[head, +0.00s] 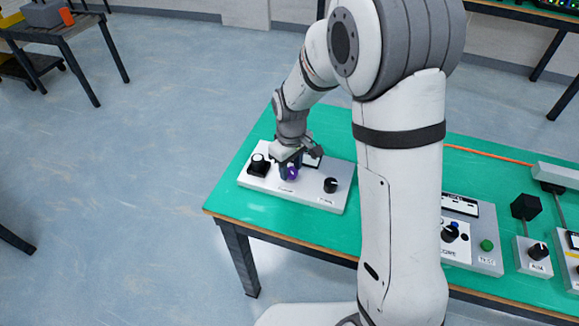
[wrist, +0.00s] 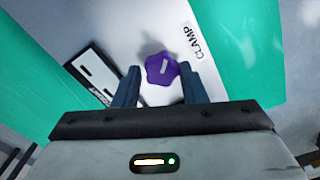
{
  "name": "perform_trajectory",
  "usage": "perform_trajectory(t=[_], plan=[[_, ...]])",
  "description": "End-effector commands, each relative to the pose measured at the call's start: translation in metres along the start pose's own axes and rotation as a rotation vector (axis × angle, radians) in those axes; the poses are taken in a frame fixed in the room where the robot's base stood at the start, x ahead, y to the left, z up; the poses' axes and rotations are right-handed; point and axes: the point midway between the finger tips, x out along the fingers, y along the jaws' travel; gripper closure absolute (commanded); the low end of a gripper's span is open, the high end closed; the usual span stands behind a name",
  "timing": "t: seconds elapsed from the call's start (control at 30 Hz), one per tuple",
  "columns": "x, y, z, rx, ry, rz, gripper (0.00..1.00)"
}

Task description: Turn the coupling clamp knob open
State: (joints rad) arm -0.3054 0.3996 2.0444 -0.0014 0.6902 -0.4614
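The clamp knob is a purple lobed knob with a pale mark on top. It stands on a light panel beside a "CLAMP" label (wrist: 198,42) in the wrist view (wrist: 160,68), and shows small under my gripper in the head view (head: 292,173). My gripper (wrist: 159,70) is open, with dark fingertips to the left and right of the knob. A gap shows on each side, so it is not gripped. In the head view my gripper (head: 289,162) points down over the panel and partly hides it. Whether the fingertips reach down beside the knob is hard to tell.
More control boxes (head: 485,262) stand farther right.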

Motion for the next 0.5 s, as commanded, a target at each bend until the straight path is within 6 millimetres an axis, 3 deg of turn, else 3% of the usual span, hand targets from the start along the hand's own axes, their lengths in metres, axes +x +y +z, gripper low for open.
perform_trajectory(t=[0.2, 0.5], plan=[[0.0010, -0.0006, 0.0012, 0.002, -0.004, -0.002, 0.46], [-0.0052, -0.0007, 0.0013, 0.002, -0.004, -0.003, 0.46]])
